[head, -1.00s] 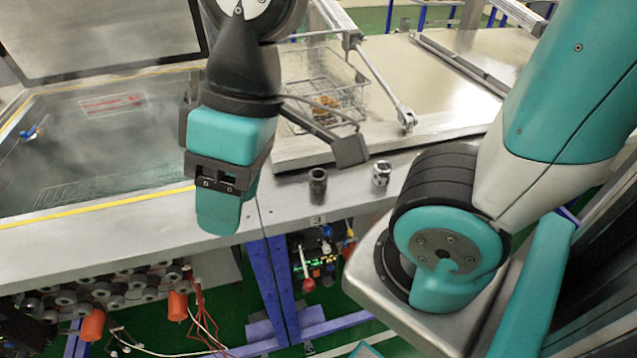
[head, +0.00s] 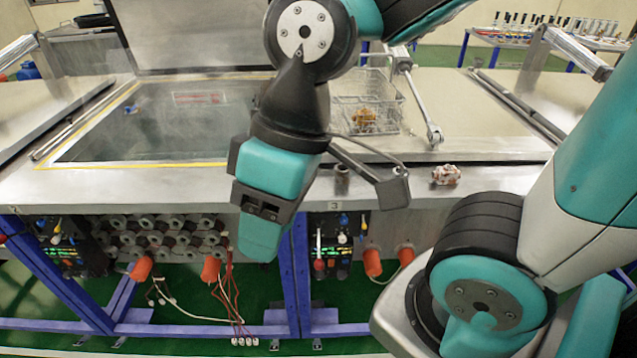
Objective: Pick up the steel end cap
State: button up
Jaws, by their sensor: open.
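A small, shiny silver piece (head: 446,175), which looks like the steel end cap, lies on the steel bench top near its front edge, right of my gripper. Its fine shape is too small to tell. A dark short cylinder (head: 341,181) stands on the same strip of bench, closer to my gripper and partly behind my arm's bracket. My gripper (head: 262,232) points down over the bench's front edge, left of both pieces and apart from them. It is open, and nothing shows held in it; its fingertips are hard to make out.
An open tank (head: 150,125) with a yellow rim lies behind my gripper on the left. A wire basket (head: 372,112) with orange-brown items sits behind the pieces, next to a lid strut (head: 425,108). Blue legs (head: 290,270) and orange plugs are below the bench.

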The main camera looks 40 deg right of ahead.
aim_at(341, 173)
jog(key=u, duration=0.65)
jog(key=i, duration=0.65)
jog(key=z, duration=0.9)
